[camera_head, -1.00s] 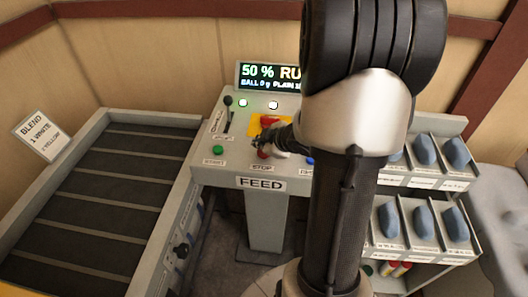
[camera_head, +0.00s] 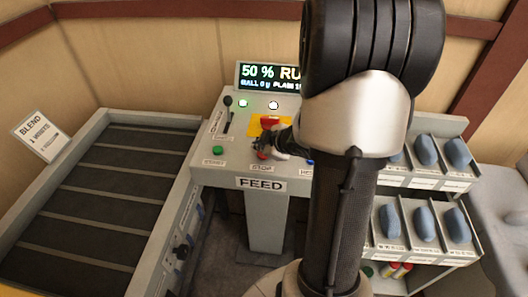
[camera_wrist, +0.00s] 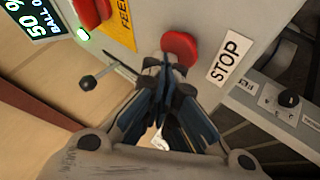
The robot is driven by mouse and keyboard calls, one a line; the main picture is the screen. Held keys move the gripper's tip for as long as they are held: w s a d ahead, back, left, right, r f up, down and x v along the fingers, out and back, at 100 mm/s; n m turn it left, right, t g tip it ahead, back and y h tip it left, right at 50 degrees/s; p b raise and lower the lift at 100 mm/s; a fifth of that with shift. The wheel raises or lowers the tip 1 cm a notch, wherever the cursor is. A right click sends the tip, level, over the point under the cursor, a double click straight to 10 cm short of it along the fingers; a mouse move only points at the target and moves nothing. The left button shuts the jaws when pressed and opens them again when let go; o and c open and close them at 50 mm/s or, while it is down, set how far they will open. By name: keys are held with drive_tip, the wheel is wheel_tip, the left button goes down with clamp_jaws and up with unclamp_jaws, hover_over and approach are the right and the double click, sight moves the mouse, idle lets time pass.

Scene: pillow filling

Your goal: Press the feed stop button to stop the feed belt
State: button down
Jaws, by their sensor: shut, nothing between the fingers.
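The red stop button (camera_wrist: 180,47) sits beside its STOP label (camera_wrist: 226,60) in the wrist view. In the head view the red button (camera_head: 262,155) shows partly, behind my gripper on the grey FEED console (camera_head: 200,172). My gripper (camera_wrist: 163,66) is shut and empty, its fingertips at the button's near edge in the wrist view. I cannot tell whether they touch it. The display (camera_head: 268,77) reads "50 % RU", the rest hidden by my arm. The feed belt (camera_head: 100,185) with dark slats lies left of the console.
A green button (camera_head: 218,149) is left of the stop button and a blue one (camera_head: 310,162) right. A larger red button on a yellow plate (camera_head: 256,127) and a black lever (camera_head: 228,112) stand behind. Bins of blue items (camera_head: 425,151) are at the right.

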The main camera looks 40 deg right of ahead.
drive_tip(key=shift+f, duration=0.2)
drive_tip(key=shift+r, duration=0.1)
idle(0.4)
drive_tip(key=shift+r+p, duration=0.85)
drive_tip(key=shift+p, duration=0.05)
wheel_tip(320, 180, up, 5)
drive_tip(key=p, duration=0.5)
idle(0.3)
